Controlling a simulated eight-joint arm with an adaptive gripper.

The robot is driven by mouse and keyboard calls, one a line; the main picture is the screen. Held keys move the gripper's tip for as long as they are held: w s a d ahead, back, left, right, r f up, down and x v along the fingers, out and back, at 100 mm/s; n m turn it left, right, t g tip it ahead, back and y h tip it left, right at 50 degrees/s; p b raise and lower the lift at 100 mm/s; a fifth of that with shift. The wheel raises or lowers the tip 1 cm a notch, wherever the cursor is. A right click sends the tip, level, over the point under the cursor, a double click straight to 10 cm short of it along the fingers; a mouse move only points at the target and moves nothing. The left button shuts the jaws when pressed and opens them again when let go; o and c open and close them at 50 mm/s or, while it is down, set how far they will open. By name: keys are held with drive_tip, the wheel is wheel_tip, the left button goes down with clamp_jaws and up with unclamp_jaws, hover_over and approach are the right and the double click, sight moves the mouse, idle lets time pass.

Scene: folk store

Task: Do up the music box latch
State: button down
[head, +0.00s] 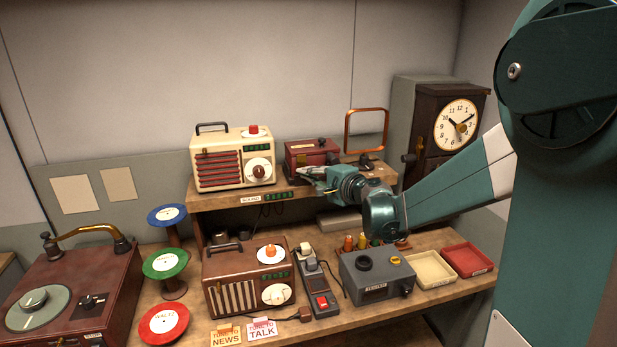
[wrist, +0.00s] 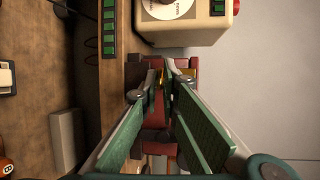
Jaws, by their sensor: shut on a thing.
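The music box (head: 309,153) is a small dark red box on the raised shelf, to the right of the cream radio. My gripper (head: 308,175) reaches in from the right, at the front of the box. In the wrist view my gripper (wrist: 166,78) has its fingertips close together against the red music box (wrist: 155,110). A small brass latch (wrist: 161,76) shows between the fingertips, and they are shut on it. The fingers hide most of the latch and part of the box front. I cannot tell whether the latch is seated.
The cream radio (head: 232,160) stands close on the left. A copper-coloured frame (head: 367,111) and a dark clock (head: 457,125) stand to the right. Below are a brown radio (head: 249,281), a grey box (head: 377,277) and two trays. Free room lies in front of the shelf.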

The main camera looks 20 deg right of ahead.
drive_tip(key=shift+a, duration=0.1)
drive_tip(key=c, duration=2.6)
unclamp_jaws()
drive_tip(key=shift+w+f, duration=0.1)
drive_tip(key=shift+w, duration=0.05)
drive_tip(key=shift+v, duration=6.05)
drive_tip(key=shift+a, duration=0.1)
